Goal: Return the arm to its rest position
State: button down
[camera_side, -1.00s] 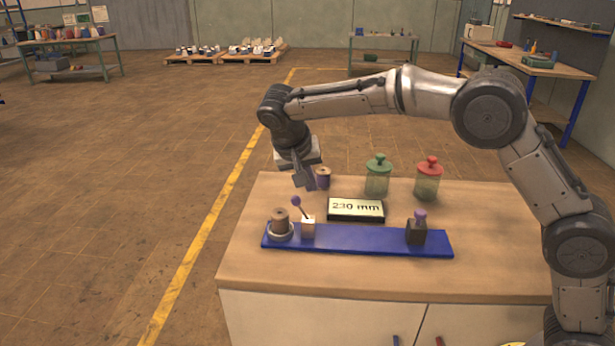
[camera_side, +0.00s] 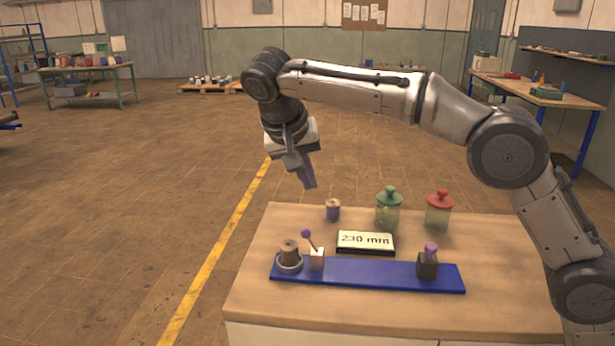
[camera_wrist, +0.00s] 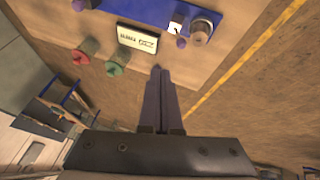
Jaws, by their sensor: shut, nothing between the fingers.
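My gripper (camera_side: 308,183) hangs in the air above the back left edge of the workbench (camera_side: 500,260), tilted downward. Its fingers are shut with nothing between them. In the wrist view the two long purple-grey fingers (camera_wrist: 160,75) lie together and point toward the bench. The fingers touch nothing.
A blue board (camera_side: 370,275) carries a brown spool on a ring (camera_side: 290,256), a white block with a purple-tipped stick (camera_side: 316,259) and a dark block with a purple knob (camera_side: 428,264). Behind are a "230 mm" display (camera_side: 365,242), a green-lidded jar (camera_side: 388,210) and a red-lidded jar (camera_side: 439,212).

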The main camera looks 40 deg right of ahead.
jog(key=s+d+r+m, duration=0.1)
jog(key=s+d+r, duration=0.3)
jog(key=d+r, duration=0.3)
jog(key=s+d+r+t+y, duration=0.1)
jog(key=s+d, duration=0.2)
jog(key=s, duration=0.3)
jog(key=s+d+r+y, duration=0.1)
jog(key=s+d, duration=0.3)
jog(key=s, duration=0.2)
jog(key=s+f+n+t+y, duration=0.1)
jog(key=s+f, duration=0.2)
jog(key=s, duration=0.3)
jog(key=s+f+n+y, duration=0.1)
jog(key=s+f+n, duration=0.1)
jog(key=s+f, duration=0.3)
jog(key=s+a+f+n+t+y, duration=0.1)
jog(key=s+a+f+n, duration=0.1)
jog(key=s+f+n, duration=0.3)
notch_tip(320, 180, down, 5)
jog(key=shift+s+r, duration=0.1)
jog(key=shift+s, duration=0.05)
